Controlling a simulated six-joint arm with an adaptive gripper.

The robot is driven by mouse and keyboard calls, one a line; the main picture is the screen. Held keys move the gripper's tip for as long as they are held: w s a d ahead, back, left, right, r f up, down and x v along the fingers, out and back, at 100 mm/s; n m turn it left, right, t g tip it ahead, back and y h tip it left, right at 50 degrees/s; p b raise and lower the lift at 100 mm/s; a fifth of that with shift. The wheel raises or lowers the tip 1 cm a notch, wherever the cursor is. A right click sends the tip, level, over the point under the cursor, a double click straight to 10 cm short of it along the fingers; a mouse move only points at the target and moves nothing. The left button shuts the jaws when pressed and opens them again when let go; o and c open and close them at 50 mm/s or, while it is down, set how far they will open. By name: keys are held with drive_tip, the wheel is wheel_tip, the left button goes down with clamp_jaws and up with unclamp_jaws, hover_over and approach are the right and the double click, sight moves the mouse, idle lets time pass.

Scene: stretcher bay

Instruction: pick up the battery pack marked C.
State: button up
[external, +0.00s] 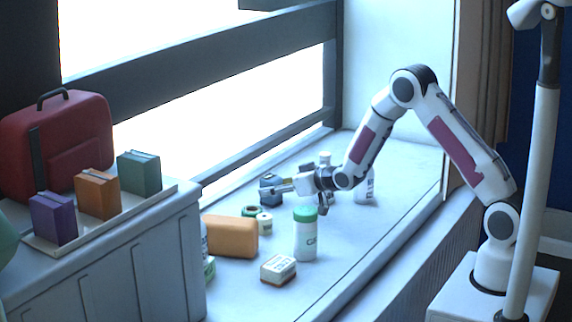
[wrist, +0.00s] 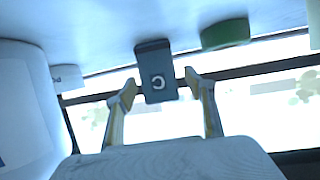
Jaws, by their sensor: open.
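The battery pack marked C (wrist: 156,75) is a dark grey-blue block with a pale letter C on its face. In the wrist view, which looks upside down, it shows between my two fingertips. In the external view a dark blue block (external: 268,186), likely the same pack, stands on the white ledge by the window, just left of my gripper (external: 298,194). In the wrist view my gripper (wrist: 160,88) is open, with a finger to each side of the pack. I see gaps and no contact; how far off the pack is, I cannot tell.
A green roll (wrist: 226,33) and a large white bottle (wrist: 22,100) flank the pack. A red case (external: 62,140) and coloured boxes stand on the cabinet.

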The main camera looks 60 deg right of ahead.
drive_tip(key=shift+x, duration=1.3)
drive_tip(key=shift+r, duration=0.1)
clamp_jaws()
